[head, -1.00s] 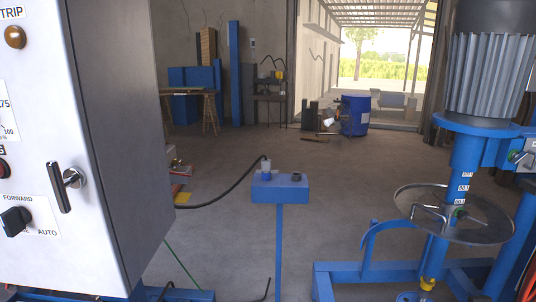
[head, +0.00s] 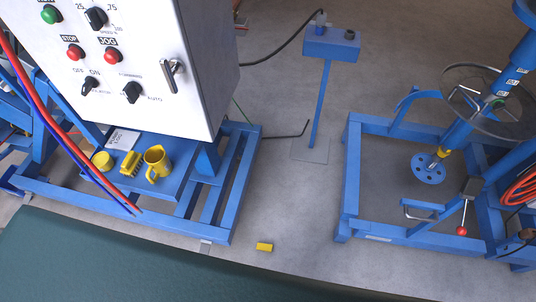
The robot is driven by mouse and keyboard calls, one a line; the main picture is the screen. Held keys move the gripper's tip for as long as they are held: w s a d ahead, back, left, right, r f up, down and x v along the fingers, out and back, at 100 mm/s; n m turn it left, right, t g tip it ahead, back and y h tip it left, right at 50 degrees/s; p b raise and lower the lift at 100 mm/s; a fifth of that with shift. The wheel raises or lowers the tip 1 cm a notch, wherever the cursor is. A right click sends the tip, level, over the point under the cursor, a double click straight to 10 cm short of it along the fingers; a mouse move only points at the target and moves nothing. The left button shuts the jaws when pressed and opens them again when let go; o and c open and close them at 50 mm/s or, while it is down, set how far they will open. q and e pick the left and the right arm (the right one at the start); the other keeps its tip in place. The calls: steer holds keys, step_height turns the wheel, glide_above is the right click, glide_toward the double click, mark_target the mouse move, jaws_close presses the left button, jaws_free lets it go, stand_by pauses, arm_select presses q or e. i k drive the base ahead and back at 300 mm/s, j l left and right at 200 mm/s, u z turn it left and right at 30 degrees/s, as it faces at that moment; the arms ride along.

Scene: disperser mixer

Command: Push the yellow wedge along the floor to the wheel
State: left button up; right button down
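A small yellow block, which looks like the wedge (head: 264,247), lies on the grey floor in the lower middle of the head view. It is close to the edge of the dark green surface and in front of the gap between two blue frames. I cannot make out a floor wheel for certain; a small grey part (head: 205,247) shows at the front corner of the left blue frame, and I cannot tell what it is. Neither of my grippers is in view.
The control cabinet (head: 150,60) stands on the left blue frame (head: 225,215), with a yellow jug (head: 157,163) on its shelf. The mixer's blue frame (head: 352,190) is at right. A blue pedestal (head: 330,42) stands behind.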

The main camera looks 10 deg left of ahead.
mark_target(260, 246)
steer(key=k+j+z, duration=0.25)
steer(key=k+j, duration=0.25)
steer(key=j, duration=0.25)
steer(key=k+j+z, duration=0.25)
steer(key=k+j, duration=0.35)
